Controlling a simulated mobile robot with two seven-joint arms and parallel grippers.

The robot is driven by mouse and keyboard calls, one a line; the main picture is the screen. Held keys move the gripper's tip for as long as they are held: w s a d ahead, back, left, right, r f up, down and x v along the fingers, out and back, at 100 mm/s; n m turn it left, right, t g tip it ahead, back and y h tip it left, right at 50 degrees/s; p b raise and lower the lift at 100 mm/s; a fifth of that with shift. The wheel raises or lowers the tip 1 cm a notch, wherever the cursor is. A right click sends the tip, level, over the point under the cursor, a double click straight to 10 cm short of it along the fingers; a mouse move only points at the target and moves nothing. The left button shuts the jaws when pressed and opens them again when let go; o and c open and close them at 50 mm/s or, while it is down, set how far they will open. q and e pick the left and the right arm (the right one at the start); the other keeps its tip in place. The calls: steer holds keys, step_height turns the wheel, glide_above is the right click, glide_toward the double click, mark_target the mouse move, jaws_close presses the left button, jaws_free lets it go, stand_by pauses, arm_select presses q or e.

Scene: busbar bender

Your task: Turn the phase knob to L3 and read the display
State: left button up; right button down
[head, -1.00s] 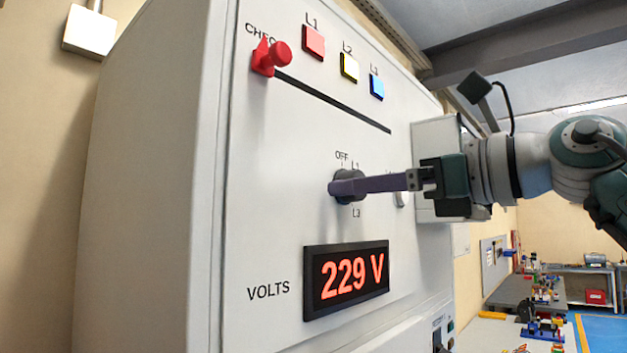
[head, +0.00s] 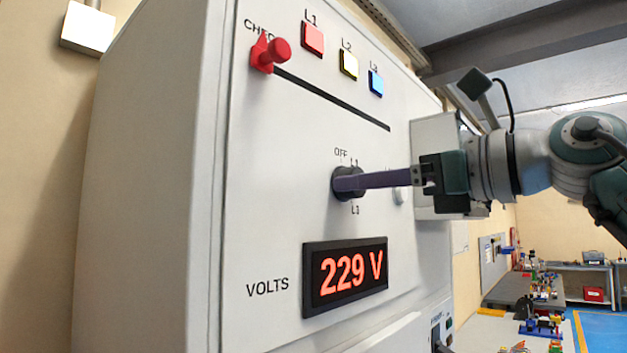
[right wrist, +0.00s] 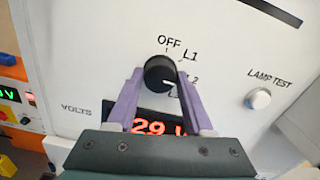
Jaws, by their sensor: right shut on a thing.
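The black round phase knob (head: 338,182) is on the white cabinet front, with OFF and L1 above it and L3 below it. My right gripper (head: 356,182) has its purple fingers shut on the knob. In the right wrist view, the knob (right wrist: 160,72) sits between the two fingertips. A pale mark on its lower right lies near the L2 and L3 labels; I cannot tell which it points to. The L3 label is partly hidden there. The display (head: 345,276) reads 229 V in red. My left gripper is not in view.
A red lever (head: 270,54) stands at the CHECK end of a black slot. Red, yellow and blue lamps, L1 to L3, are above; the blue one (head: 376,82) looks bright. A lamp test button (right wrist: 258,98) is right of the knob.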

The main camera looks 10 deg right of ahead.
steer(key=shift+m, duration=0.3)
steer(key=shift+r+m+p, duration=0.1)
steer(key=shift+m+p, duration=1.9)
steer(key=shift+m, duration=2.1)
steer(key=shift+c, duration=1.5)
jaws_free()
steer(key=b+v, duration=0.7)
steer(key=v, duration=0.3)
